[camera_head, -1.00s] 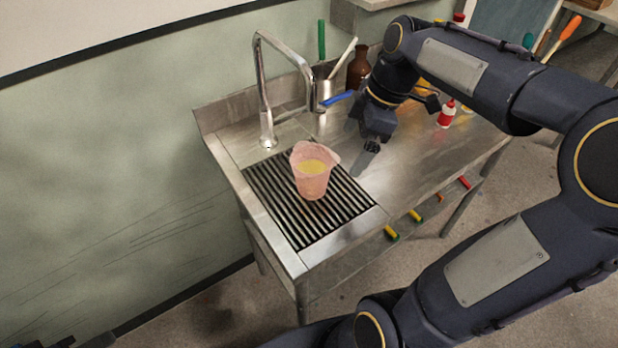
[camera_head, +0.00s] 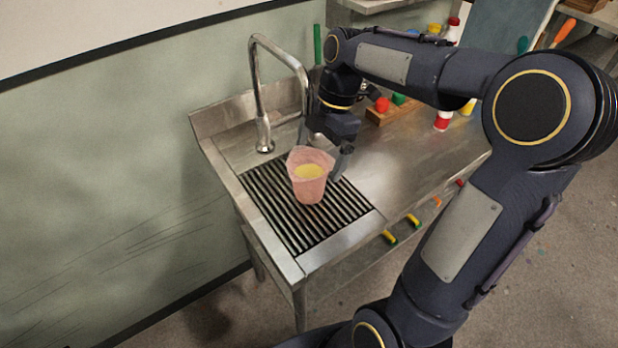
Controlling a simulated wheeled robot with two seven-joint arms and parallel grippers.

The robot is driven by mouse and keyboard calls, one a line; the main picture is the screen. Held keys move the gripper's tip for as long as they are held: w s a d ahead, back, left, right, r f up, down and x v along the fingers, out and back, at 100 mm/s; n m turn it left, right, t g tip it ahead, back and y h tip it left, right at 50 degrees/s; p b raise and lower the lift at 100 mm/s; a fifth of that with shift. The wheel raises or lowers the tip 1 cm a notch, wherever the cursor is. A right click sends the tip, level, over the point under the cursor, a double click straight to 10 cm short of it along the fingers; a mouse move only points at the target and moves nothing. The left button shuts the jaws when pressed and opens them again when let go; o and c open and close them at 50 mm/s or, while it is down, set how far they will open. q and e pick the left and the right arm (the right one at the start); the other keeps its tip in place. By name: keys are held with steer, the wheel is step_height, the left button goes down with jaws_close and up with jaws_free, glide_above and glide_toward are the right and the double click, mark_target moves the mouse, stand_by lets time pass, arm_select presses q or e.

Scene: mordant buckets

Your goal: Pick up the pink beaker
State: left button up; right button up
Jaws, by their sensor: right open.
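The pink beaker (camera_head: 309,188) stands upright on the black slatted drain grate of the steel sink unit, with yellow liquid inside. My right gripper (camera_head: 320,160) is open and comes from behind the beaker. One finger shows close by the beaker's right side. The other is at its back left, its tip hidden behind the rim. I cannot tell whether either finger touches the beaker. My left gripper is not in view.
A tall metal faucet (camera_head: 256,95) rises close behind and left of the beaker. A wooden rack (camera_head: 392,113) with coloured pieces and a red-and-white bottle (camera_head: 443,121) stand at the back right. The steel top (camera_head: 400,155) right of the grate is clear.

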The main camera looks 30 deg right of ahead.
mark_target(306, 173)
steer(key=shift+a, duration=0.6)
steer(key=x, duration=0.5)
steer(key=shift+s+a, duration=0.1)
steer(key=shift+a, duration=0.15)
steer(key=shift+c, duration=0.5)
steer(key=c, duration=1.1)
steer(key=shift+r, duration=0.1)
